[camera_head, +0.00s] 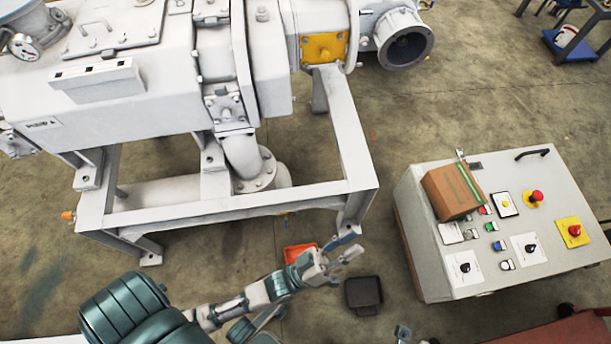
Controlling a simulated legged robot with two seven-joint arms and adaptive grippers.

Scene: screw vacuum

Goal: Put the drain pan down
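A small orange tray (297,252), which may be the drain pan, is on the floor by the front leg of the white machine's frame. My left gripper (351,250) is partly in front of it, and its right side is hidden. The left gripper's fingers are spread, with nothing seen between them. A dark, square, shallow pan (363,291) is on the floor just right of and below the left gripper, apart from it. A small grey part (402,333) at the bottom edge may be my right gripper; too little shows to tell.
The large white vacuum machine (140,75) on its steel frame (230,203) fills the upper left. A grey control panel (500,225) with buttons and a brown box (452,191) on it stands at the right. Bare concrete floor lies between them. A reddish-brown object (570,328) is at bottom right.

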